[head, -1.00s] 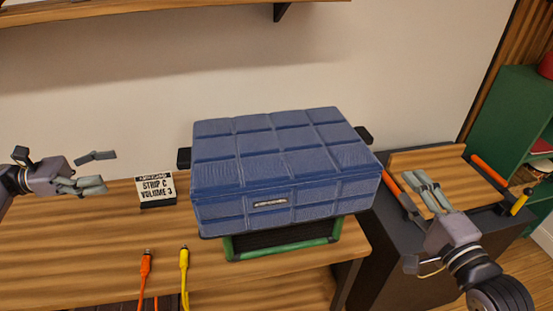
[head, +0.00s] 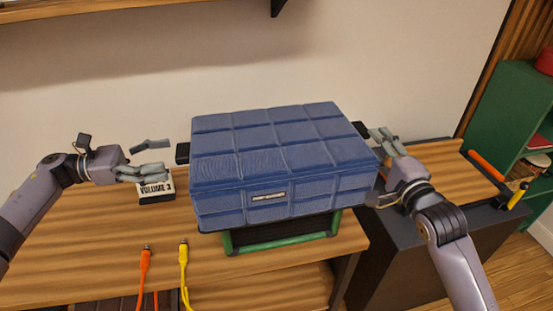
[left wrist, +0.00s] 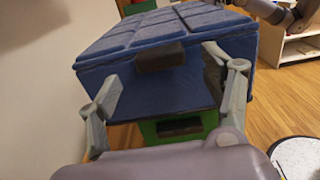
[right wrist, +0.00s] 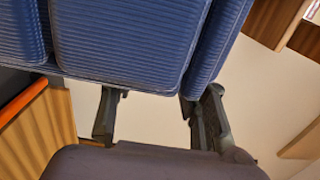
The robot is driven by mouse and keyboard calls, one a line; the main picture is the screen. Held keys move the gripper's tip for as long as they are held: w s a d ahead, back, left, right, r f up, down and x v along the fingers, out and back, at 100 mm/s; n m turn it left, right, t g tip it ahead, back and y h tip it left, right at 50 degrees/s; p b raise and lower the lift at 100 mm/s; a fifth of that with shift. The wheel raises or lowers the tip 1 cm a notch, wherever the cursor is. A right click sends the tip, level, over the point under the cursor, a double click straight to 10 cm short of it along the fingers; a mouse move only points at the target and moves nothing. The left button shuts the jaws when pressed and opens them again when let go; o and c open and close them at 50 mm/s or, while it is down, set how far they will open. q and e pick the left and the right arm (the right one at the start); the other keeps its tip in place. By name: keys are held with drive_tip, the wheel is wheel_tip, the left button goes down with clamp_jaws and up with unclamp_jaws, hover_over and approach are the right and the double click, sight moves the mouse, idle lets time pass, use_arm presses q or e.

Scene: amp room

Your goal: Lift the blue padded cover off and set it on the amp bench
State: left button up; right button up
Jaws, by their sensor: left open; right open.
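The blue padded cover (head: 280,150) sits over a green-framed amp (head: 283,236) on the wooden bench (head: 90,250). It has a dark tab on each side; the left tab (head: 183,153) shows in the head view and also in the left wrist view (left wrist: 160,57). My left gripper (head: 160,162) is open and empty, left of the cover, its fingers facing the left tab. My right gripper (head: 385,145) is open at the cover's right side, partly hidden by it. In the right wrist view the cover (right wrist: 130,45) lies just beyond the fingers; contact cannot be told.
A small sign (head: 156,190) stands on the bench below my left gripper. Orange (head: 146,265) and yellow (head: 184,262) cables lie at the front. A dark cabinet with a wooden top (head: 440,165) and orange handle stands right. A shelf (head: 120,10) hangs above.

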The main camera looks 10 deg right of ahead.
sight(176, 150)
use_arm(q)
drive_tip(key=shift+w+d, duration=0.15)
drive_tip(key=shift+d, duration=2)
use_arm(e)
drive_tip(key=shift+w+a, duration=0.15)
drive_tip(key=shift+w, duration=1.95)
use_arm(q)
drive_tip(key=shift+c, duration=0.5)
use_arm(e)
drive_tip(key=shift+c, duration=0.6)
use_arm(q)
drive_tip(key=c, duration=0.9)
use_arm(e)
clamp_jaws()
use_arm(q)
clamp_jaws()
drive_tip(key=shift+r, duration=0.15)
use_arm(e)
drive_tip(key=shift+r, duration=0.1)
